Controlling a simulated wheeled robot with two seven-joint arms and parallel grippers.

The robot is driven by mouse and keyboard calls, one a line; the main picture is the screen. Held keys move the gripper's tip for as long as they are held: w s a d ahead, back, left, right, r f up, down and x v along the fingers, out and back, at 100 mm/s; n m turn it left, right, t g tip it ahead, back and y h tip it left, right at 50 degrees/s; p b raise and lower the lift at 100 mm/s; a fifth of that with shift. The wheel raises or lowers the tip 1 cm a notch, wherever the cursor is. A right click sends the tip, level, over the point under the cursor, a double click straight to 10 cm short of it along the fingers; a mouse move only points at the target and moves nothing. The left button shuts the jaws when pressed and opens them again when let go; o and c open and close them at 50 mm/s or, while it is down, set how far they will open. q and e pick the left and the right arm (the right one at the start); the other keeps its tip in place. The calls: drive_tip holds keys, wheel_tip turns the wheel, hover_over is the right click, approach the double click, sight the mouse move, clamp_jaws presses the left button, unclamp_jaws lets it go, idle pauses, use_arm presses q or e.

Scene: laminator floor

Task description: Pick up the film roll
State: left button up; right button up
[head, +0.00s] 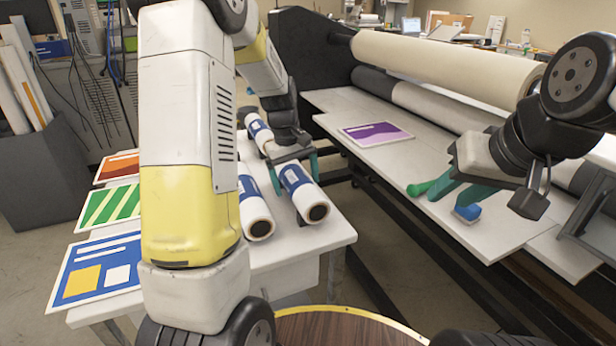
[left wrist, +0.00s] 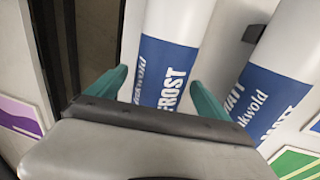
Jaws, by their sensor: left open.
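Several white film rolls with blue labels lie on the white table. One film roll (head: 308,205), marked FROST in the left wrist view (left wrist: 172,62), lies under my left gripper (head: 295,182). The left gripper is open, its teal fingers on either side of this roll; I cannot tell whether they touch it. A second roll (head: 256,218), marked MATT in the left wrist view (left wrist: 272,95), lies beside it. My right gripper (head: 457,194) looks open over the laminator's shelf, beside a green item (head: 418,188) and a blue item (head: 467,212).
Another roll (head: 257,128) lies farther back on the table (head: 325,236). Printed sheets (head: 97,268) lie along its left side. The laminator (head: 430,62) with its large rollers stands to the right, a purple print (head: 378,134) on its shelf.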

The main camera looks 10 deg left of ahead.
use_arm(q)
drive_tip(key=shift+d+f, duration=0.15)
drive_tip(key=shift+f, duration=0.65)
drive_tip(key=shift+r, duration=0.1)
clamp_jaws()
drive_tip(key=shift+w, duration=0.1)
